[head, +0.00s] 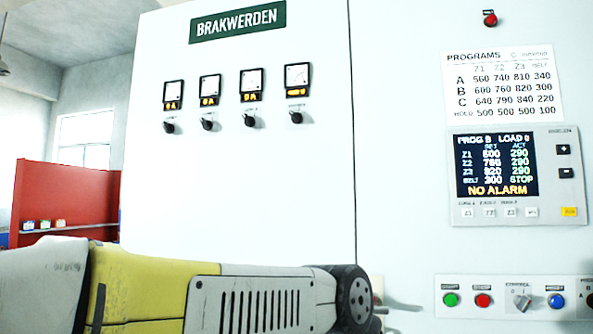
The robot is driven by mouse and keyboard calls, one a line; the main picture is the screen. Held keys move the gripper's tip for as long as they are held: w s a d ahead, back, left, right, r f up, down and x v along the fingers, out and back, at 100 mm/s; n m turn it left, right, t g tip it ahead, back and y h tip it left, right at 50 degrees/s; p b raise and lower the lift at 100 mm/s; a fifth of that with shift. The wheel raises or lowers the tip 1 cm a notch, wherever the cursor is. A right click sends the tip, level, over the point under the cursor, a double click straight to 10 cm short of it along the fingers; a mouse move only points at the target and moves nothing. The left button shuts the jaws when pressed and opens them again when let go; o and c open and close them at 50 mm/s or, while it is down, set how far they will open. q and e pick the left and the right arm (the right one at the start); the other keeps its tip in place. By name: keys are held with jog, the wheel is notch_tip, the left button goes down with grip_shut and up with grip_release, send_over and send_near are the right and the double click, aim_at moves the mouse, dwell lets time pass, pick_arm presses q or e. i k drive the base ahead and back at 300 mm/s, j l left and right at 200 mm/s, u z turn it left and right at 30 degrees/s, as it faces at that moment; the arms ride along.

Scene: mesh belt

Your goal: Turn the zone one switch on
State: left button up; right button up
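Four small black rotary switches sit in a row on the white cabinet, each below a meter with an orange readout. The leftmost switch (169,127) is under the leftmost meter (173,95), which seems to read 0 A. I cannot read a zone label on any switch, and the knob positions are too small to tell. My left arm, yellow and grey, crosses the bottom of the view from the left, well below the switches. Its gripper is not visible past the dark wrist joint. My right gripper is not in view.
A control screen (496,165) on the right shows Z1 set 600, actual 290, belt STOP and NO ALARM. Below are a green button (450,299), a red button (483,300), a selector (522,299) and a blue button (556,300). The cabinet front (255,190) below the switches is bare.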

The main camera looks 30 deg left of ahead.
aim_at(169, 128)
jog(key=l+u, duration=0.1)
jog(key=u, duration=2.05)
